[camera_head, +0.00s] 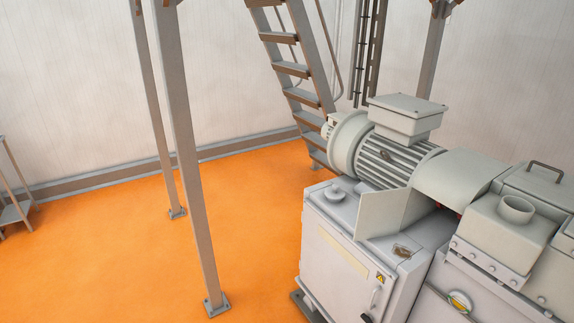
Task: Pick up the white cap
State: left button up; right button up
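A small round pale cap with a raised knob (336,194) lies on the top of the light grey machine cabinet (335,262), near its left corner. It looks white-grey, and nothing covers it. A round open pipe stub (516,209) stands up from the machine at the right. Neither of my grippers shows in the head view.
A ribbed motor (390,160) with a box on top stands behind the cap, and an upright plate (382,213) stands to its right. A steel post (188,160) and stairs (298,75) stand behind. The orange floor (110,270) at left is mostly clear.

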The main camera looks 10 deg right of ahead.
aim_at(335, 195)
jog(key=i+j+z, duration=0.1)
jog(key=i+z, duration=0.25)
jog(key=i+j+z, duration=0.2)
jog(key=i+z, duration=0.15)
jog(key=i, duration=0.2)
jog(key=i+j+z, duration=0.35)
jog(key=i+l, duration=0.05)
